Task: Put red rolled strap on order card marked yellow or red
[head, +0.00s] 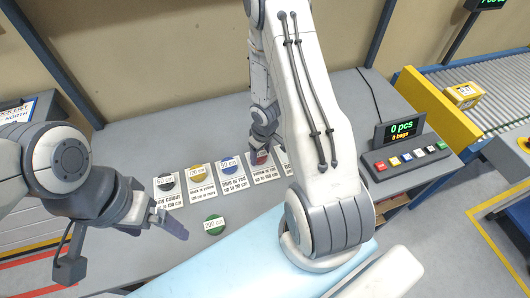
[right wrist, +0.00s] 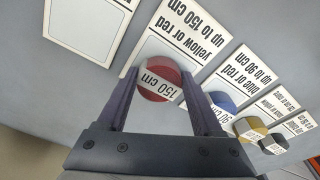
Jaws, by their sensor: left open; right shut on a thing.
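The red rolled strap (right wrist: 158,82), labelled 150 cm, is between the fingers of my right gripper (right wrist: 155,98), which is shut on it. In the head view the red strap (head: 260,158) shows small under the right gripper (head: 262,148). It overlaps the blank end of the card reading "yellow or red, up to 150 cm" (right wrist: 200,38); I cannot tell whether it touches the card. This card also shows in the head view (head: 264,174). My left gripper (head: 168,224) is open and empty above the table's left part, beside the green roll (head: 214,226).
A blue roll (head: 229,165), an orange-yellow roll (head: 197,174) and a black roll (head: 166,183) sit on neighbouring cards to the left. A button panel with display (head: 404,155) stands at the table's right. A conveyor (head: 480,80) lies beyond. The table's back left is clear.

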